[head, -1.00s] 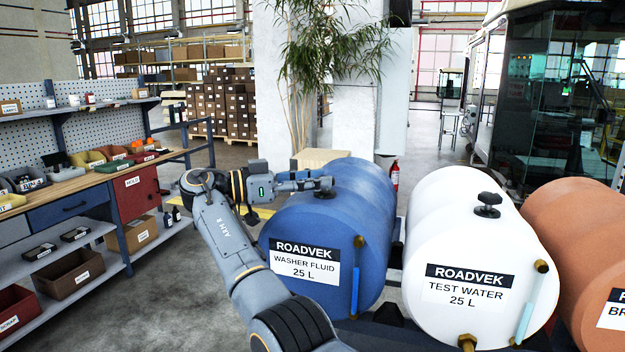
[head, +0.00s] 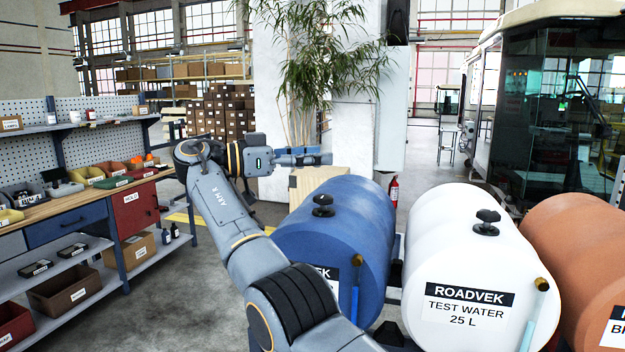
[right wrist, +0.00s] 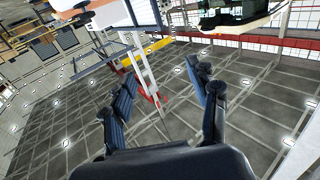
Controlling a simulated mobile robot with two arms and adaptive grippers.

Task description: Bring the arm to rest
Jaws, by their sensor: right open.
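My right arm comes up from the bottom of the head view, and its gripper (head: 312,158) points right, above and beyond the blue washer fluid tank (head: 345,215) in the picture. The tank's black cap (head: 323,205) shows clear below the gripper, with a gap between. My left gripper is in neither view.
A white test water tank (head: 455,250) and an orange-brown tank (head: 580,255) stand to the right. A workbench (head: 80,208) with bins is on the left. A wooden crate (head: 320,182) and a plant (head: 310,60) are behind. Grey floor (head: 190,280) lies open between bench and tanks.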

